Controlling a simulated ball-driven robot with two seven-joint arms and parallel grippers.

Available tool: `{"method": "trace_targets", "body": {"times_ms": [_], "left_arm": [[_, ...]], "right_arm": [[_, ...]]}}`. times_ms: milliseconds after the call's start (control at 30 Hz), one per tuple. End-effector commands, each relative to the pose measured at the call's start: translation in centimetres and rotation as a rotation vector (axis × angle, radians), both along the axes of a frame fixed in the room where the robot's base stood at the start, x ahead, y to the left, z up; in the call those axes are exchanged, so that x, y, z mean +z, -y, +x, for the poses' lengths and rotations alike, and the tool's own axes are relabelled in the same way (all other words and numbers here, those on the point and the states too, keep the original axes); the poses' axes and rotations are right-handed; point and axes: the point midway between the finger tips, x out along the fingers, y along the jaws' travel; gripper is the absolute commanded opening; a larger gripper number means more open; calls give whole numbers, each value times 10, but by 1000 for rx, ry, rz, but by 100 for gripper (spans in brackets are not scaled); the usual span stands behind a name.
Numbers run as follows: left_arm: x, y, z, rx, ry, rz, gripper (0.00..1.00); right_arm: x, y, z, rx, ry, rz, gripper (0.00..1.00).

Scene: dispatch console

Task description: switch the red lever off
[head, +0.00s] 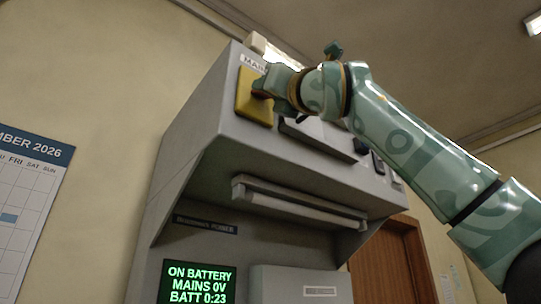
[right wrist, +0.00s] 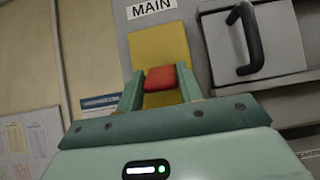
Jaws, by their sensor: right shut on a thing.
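The red lever (right wrist: 170,76) shows its red grip between the two fingers in the right wrist view, in front of a yellow plate (right wrist: 158,42) under a label reading MAIN. My right gripper (right wrist: 163,80) is shut on this grip. In the head view my right gripper (head: 266,92) is at the yellow plate (head: 248,106) on the upper console face, and it hides the lever there. The lever's pivot and full tilt cannot be made out. My left gripper is in neither view.
A black handle (right wrist: 246,38) on a grey panel stands right of the lever. A ledge-like bar (head: 300,203) juts out below the console's top. A screen (head: 198,284) reads ON BATTERY, MAINS 0V, BATT 0:23. A calendar (head: 28,205) hangs at left.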

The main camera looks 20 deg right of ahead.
Motion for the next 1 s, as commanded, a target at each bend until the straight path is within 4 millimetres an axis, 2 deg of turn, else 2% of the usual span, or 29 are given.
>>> {"method": "trace_targets", "body": {"times_ms": [300,333,400,733,867,1000], "left_arm": [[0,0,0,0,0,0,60],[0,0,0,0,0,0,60],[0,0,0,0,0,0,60],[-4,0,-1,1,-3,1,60],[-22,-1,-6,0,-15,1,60],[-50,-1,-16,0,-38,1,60]], "right_arm": [[-1,-1,1,1,-2,-1,14],[-1,-1,1,1,-2,-1,45],[-1,-1,1,1,-2,-1,58],[-4,0,-2,1,-1,-1,58],[-19,6,-11,0,-2,-1,58],[-46,16,-34,0,-3,0,58]]}}
